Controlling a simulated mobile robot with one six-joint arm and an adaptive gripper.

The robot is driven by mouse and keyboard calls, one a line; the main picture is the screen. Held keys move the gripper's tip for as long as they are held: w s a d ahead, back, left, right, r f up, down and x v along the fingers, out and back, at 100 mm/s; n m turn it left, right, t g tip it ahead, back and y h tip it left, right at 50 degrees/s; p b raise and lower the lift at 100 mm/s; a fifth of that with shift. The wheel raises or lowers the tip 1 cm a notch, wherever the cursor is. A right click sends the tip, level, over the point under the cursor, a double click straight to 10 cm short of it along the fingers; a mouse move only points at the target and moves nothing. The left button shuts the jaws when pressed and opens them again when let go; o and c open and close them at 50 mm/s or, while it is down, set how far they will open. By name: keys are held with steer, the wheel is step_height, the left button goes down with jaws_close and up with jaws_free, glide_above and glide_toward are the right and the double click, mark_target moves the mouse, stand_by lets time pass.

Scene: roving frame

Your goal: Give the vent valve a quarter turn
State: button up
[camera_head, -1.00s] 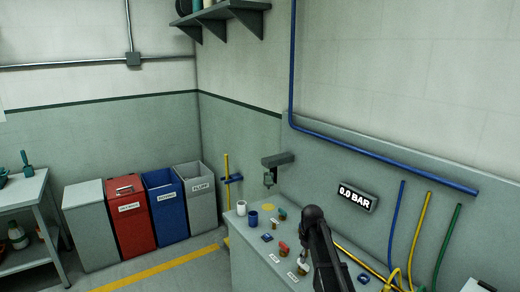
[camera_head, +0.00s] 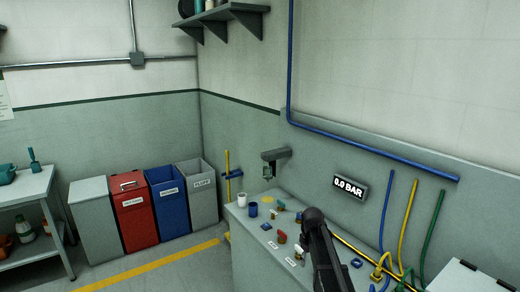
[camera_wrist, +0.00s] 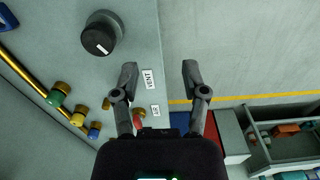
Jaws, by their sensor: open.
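A bench-top valve (camera_head: 298,250) with a brownish body stands beside the nearer of two white labels in the head view. The label in the wrist view (camera_wrist: 147,79) reads VENT. The area right beside that label is partly covered by a finger, so the vent valve's handle angle cannot be told there. My gripper (camera_wrist: 157,76) is open and empty, its fingers apart on either side of the VENT label, over the bench edge. In the head view my arm covers part of the bench, and its fingertips are not clear.
A black round knob with a white mark (camera_wrist: 102,32) stands left of my fingers. A red-handled valve (camera_head: 281,237) stands behind the vent valve. Blue and white cups (camera_head: 253,209) are farther back. A gauge on the wall (camera_head: 349,187) reads 0.0 BAR. Floor lies beyond the bench edge.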

steer(key=s+f+m+b, duration=0.3)
steer(key=s+f+b, duration=0.1)
steer(key=s, duration=0.7)
steer(key=s+f+m+b, duration=0.3)
steer(key=s+f+b, duration=0.2)
steer(key=s, duration=0.6)
steer(key=shift+s+a+f, duration=0.25)
steer(key=shift+s+a, duration=0.05)
steer(key=shift+s, duration=0.05)
